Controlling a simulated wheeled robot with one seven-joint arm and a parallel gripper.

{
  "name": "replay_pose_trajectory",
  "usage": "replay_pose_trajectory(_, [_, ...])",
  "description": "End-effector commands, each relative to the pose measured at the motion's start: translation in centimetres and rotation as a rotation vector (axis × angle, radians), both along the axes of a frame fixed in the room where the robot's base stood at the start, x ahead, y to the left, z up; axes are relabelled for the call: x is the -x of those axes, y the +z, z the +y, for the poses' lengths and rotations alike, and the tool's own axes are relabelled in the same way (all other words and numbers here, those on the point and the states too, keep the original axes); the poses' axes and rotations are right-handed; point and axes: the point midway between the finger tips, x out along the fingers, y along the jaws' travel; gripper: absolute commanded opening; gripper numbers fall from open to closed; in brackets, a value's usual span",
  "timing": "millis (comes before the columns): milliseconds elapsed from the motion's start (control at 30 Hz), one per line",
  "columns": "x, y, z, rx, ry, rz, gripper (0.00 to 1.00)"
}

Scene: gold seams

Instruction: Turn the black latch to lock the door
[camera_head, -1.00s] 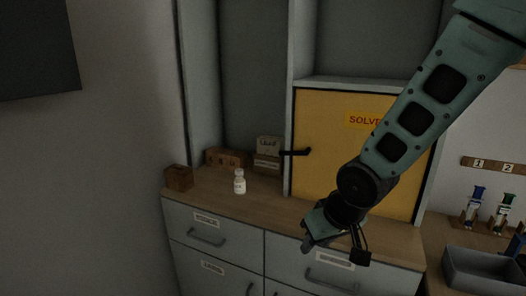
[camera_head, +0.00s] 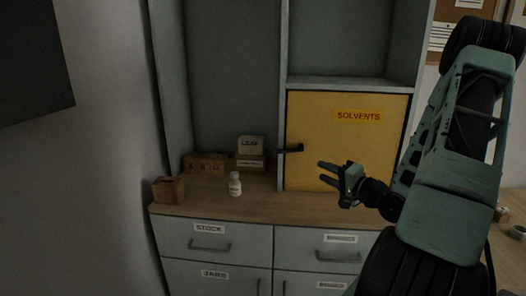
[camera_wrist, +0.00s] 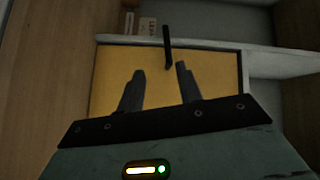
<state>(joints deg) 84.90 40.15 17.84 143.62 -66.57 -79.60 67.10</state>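The yellow door (camera_head: 345,125) labelled SOLVENTS is closed in its cabinet. The black latch (camera_head: 291,149) sits at the door's left edge and points sideways, its handle lying roughly level. In the wrist view the latch (camera_wrist: 167,48) appears upright just beyond the fingertips, against the yellow door (camera_wrist: 108,72). My gripper (camera_head: 325,173) is open and empty, in front of the door, to the right of the latch and a little lower. In the wrist view my gripper (camera_wrist: 160,70) has its two fingers spread apart, and the latch lies ahead between their lines. The fingers look apart from the latch.
A white bottle (camera_head: 235,184) stands on the wooden counter (camera_head: 260,203) left of the door. A small brown box (camera_head: 168,190), a wooden rack (camera_head: 206,162) and a box marked LEAF (camera_head: 250,146) are near it. A shelf (camera_head: 345,84) runs above the door.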

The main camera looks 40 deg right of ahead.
Motion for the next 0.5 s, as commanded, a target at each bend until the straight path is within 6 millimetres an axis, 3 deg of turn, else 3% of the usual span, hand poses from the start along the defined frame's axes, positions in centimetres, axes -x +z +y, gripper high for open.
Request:
replay_pose_trajectory(100, [1.2,0.6,-0.9,-0.036,-0.023,-0.050,0.35])
replay_pose_trajectory(200, [1.0,0.8,-1.0,-0.042,-0.023,-0.061,0.35])
replay_pose_trajectory(367, [-1.2,1.0,-1.1,-0.040,-0.020,-0.062,0.35])
replay_pose_trajectory(500, [-4.1,1.1,-1.3,-0.038,-0.020,-0.061,0.35])
